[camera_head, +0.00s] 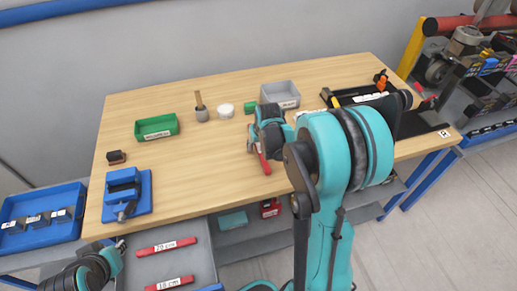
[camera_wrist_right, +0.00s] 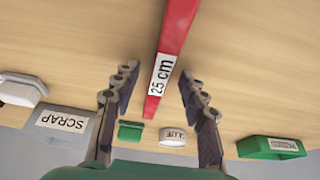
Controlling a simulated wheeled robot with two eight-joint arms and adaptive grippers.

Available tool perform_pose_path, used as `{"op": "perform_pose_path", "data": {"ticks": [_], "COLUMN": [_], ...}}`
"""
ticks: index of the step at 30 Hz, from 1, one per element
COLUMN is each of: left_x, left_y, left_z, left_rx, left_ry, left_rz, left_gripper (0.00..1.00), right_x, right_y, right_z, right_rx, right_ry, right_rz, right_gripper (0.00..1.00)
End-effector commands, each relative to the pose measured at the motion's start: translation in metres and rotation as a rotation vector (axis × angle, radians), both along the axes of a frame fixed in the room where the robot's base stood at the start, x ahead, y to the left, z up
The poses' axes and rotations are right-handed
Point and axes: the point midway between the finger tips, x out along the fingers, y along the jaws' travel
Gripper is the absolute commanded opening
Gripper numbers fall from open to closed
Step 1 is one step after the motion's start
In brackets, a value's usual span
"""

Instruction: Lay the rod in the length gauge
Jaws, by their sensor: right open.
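A red rod labelled "25 cm" (camera_wrist_right: 163,73) runs lengthwise through the right wrist view, and its end shows in the head view (camera_head: 265,164) over the wooden table. My right gripper (camera_head: 257,143) is open, with its fingers on either side of the rod, apart from it in the wrist view (camera_wrist_right: 158,78). Whether the rod touches the table is unclear. My left gripper (camera_head: 119,246) is low at the left, near the table's front edge; its jaws are too small to judge. I cannot tell for sure which fixture is the length gauge; a black and yellow fixture (camera_head: 340,98) stands at the right, partly behind my arm.
A blue fixture (camera_head: 143,204) stands at the left of the table (camera_head: 205,180). A green tray (camera_head: 157,136), a white pot (camera_head: 226,110) and a grey scrap bin (camera_head: 281,88) line the back. Red bars labelled 20 cm (camera_head: 150,250) and 10 cm (camera_head: 158,287) lie below the front edge.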

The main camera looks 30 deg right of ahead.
Motion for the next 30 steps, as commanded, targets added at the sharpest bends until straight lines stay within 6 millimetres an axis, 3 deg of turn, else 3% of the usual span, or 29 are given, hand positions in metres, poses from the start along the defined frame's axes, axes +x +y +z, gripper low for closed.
{"op": "perform_pose_path", "data": {"ticks": [2, 6, 20, 28, 30], "left_x": [0.0, 0.0, 0.0, 0.0, 0.0], "left_y": [0.0, 0.0, 0.0, 0.0, 0.0], "left_z": [0.0, 0.0, 0.003, 0.023, 0.027], "left_rx": [0.0, 0.0, 0.0, 0.0, 0.0], "left_ry": [0.0, 0.0, 0.0, 0.0, 0.0], "left_rz": [0.0, 0.0, 0.0, 0.0, 0.0], "left_gripper": [0.19, 0.19, 0.19, 0.19, 0.19], "right_x": [0.0, 0.0, 0.0, 0.0, -0.014], "right_y": [0.0, 0.0, 0.0, 0.0, -0.014], "right_z": [0.0, 0.001, 0.006, 0.049, 0.055], "right_rx": [0.0, 0.0, 0.0, 0.0, 0.0], "right_ry": [0.0, 0.0, 0.0, 0.0, 0.0], "right_rz": [0.0, 0.0, 0.0, 0.0, -0.006], "right_gripper": [0.38, 0.01, 0.0, 0.0, 0.0]}}
